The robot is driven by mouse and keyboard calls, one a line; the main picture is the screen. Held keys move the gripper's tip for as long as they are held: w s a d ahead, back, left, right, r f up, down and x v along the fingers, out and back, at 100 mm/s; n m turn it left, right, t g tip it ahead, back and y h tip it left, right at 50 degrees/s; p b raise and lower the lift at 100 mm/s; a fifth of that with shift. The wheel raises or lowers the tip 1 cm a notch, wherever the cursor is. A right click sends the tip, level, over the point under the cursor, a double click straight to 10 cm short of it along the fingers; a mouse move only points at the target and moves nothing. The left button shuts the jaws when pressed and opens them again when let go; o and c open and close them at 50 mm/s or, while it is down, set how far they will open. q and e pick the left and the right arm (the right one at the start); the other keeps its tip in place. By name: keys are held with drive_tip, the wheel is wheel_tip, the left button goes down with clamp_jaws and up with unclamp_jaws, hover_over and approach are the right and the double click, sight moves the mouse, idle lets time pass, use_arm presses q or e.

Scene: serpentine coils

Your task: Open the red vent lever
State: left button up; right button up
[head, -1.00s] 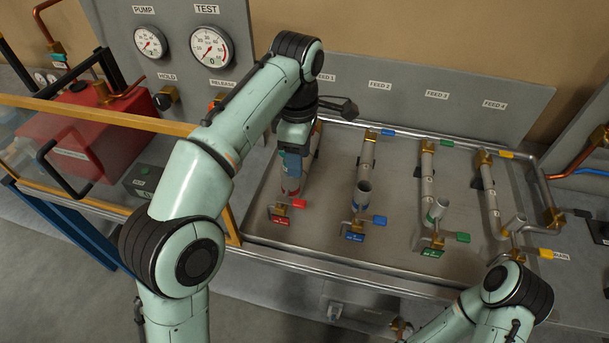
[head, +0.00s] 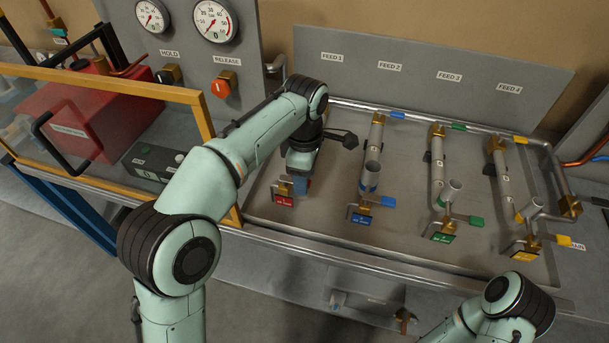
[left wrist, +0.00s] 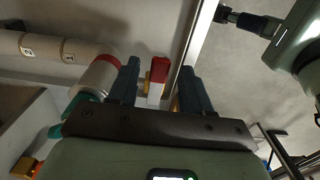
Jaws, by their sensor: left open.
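The red vent lever (left wrist: 159,64) shows in the left wrist view as a red-tipped handle with a pale lower part, beside a pipe end with a red band (left wrist: 102,72). My left gripper (left wrist: 156,84) is open, with one finger on each side of the lever. I cannot tell whether either finger touches it. In the head view my left gripper (head: 299,180) is low over the first feed coil, just above its red tag (head: 283,201), and hides most of the lever there. My right arm enters at the bottom right of the head view; its gripper is out of frame.
Blue (head: 387,202), green (head: 476,220) and yellow (head: 563,240) levers stand in a row to the right on the metal tray (head: 330,236). A gauge panel (head: 205,60) stands behind. A yellow-framed clear guard (head: 100,86) is at the left.

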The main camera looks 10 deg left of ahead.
sight(285, 188)
use_arm(q)
drive_tip(key=shift+c, duration=0.3)
clamp_jaws()
